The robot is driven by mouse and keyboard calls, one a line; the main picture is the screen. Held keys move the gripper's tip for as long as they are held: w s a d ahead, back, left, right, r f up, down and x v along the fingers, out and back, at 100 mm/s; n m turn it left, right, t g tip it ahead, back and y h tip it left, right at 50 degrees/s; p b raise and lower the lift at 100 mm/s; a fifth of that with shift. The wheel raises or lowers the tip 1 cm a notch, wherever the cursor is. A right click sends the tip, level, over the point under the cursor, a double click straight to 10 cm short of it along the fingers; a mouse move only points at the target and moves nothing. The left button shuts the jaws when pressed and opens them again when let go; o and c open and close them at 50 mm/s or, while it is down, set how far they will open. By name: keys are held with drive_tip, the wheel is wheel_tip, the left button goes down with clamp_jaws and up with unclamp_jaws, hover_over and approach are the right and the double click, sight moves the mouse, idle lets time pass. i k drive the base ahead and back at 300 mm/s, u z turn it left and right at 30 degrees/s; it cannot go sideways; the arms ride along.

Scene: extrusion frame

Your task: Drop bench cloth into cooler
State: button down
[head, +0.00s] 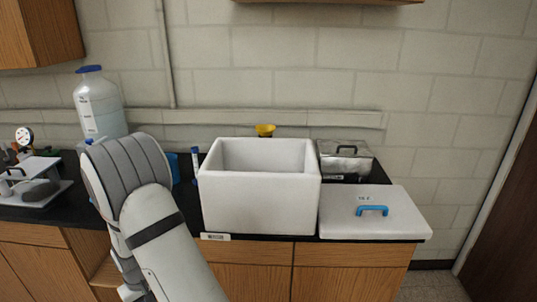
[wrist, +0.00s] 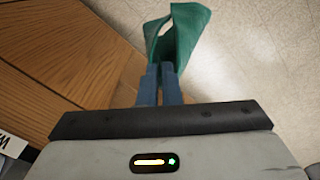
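My gripper (wrist: 160,72) shows in the wrist view with its two blue fingers close together. It is shut on a green bench cloth (wrist: 181,34), which hangs from the fingertips over the light floor beside wooden cabinet fronts. In the head view, the white cooler (head: 258,207) stands open on the black bench, and its inner walls show. Its floor is hidden. The white lid (head: 340,223) with a blue handle lies on the bench to the cooler's right. My arm reaches up from the bottom left of the cooler; gripper and cloth are not visible there.
A metal box (head: 345,163) stands behind the lid. A yellow funnel (head: 265,130) is behind the cooler, and a blue-capped tube (head: 195,158) stands close to its left. A large blue-capped bottle (head: 99,105) is farther left. Wall cabinets (head: 38,34) hang above.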

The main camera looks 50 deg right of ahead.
sight(258, 186)
drive_tip(key=u, duration=1.3)
drive_tip(key=i, duration=0.1)
drive_tip(key=z, duration=2.55)
drive_tip(key=k, duration=0.55)
drive_tip(key=z, duration=0.05)
drive_tip(key=i, duration=0.5)
drive_tip(key=u, duration=0.1)
